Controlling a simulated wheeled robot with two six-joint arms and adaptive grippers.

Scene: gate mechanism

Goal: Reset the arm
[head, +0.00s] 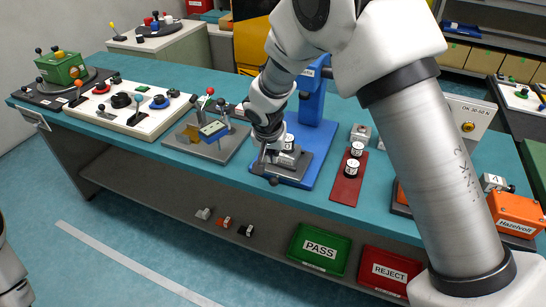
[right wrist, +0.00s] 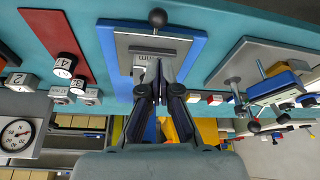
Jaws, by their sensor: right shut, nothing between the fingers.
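My right gripper (head: 268,153) is shut and empty, low over the grey plate (head: 292,178) on the blue stand's base (head: 322,158). In the right wrist view its closed fingers (right wrist: 158,70) point at a small labelled block (right wrist: 143,58) on the grey plate (right wrist: 175,45); I cannot tell whether they touch it. A black knob (head: 274,181) sits at the plate's front edge and also shows in the right wrist view (right wrist: 158,17). I cannot tell which part the task calls the arm. My left gripper is out of view.
Left of the stand is a grey-based fixture (head: 190,150) with levers and a tilted blue-and-yellow piece. Right of it is a red strip (head: 345,188) with white numbered cylinders. A white control panel (head: 130,118) is farther left. Green PASS (head: 320,248) and red REJECT (head: 390,272) trays sit below.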

